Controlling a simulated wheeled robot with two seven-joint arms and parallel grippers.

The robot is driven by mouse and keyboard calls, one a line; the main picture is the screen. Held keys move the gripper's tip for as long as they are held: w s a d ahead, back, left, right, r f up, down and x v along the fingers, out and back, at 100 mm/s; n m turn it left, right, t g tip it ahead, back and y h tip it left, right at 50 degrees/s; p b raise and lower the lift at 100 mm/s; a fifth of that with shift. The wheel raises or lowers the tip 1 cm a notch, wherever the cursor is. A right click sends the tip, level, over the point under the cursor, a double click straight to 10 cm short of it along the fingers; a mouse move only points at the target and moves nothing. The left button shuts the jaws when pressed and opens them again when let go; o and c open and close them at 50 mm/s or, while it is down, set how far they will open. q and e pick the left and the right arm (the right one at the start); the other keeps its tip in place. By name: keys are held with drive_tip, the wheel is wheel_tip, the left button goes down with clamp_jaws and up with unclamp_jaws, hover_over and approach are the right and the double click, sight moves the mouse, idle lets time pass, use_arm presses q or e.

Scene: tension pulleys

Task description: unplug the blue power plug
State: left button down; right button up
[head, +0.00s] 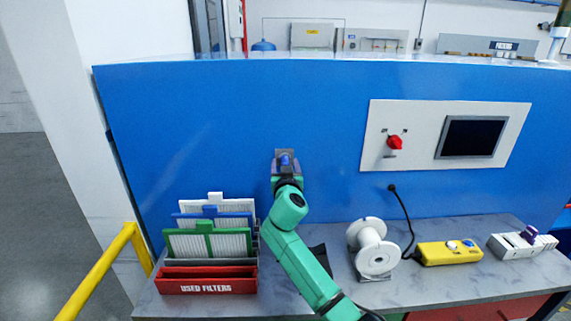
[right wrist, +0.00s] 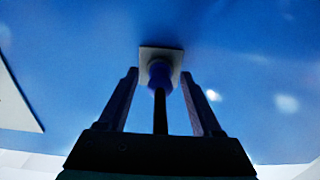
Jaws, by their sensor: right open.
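In the right wrist view the blue power plug (right wrist: 160,77) sits in a pale square socket plate (right wrist: 147,52) on the blue wall. A black cable (right wrist: 160,112) hangs from the plug toward the gripper base. My right gripper (right wrist: 160,82) is open, with one finger on each side of the plug and cable. I see gaps beside the cable; contact with the plug cannot be told. In the head view my right gripper (head: 286,160) is at the wall and mostly covers the plug and plate. My left gripper is not in view.
Left on the bench stand a red used-filters bin (head: 208,288) and upright filters (head: 208,243). To the right are a white spool (head: 374,257), a yellow box (head: 450,252) with a black cord to the wall, and a panel with a red knob (head: 395,143).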

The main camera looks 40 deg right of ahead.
idle(0.8)
clamp_jaws()
drive_tip(key=shift+s+a, duration=0.1)
drive_tip(key=shift+s, duration=0.05)
idle(1.4)
drive_tip(key=shift+v, duration=2.9)
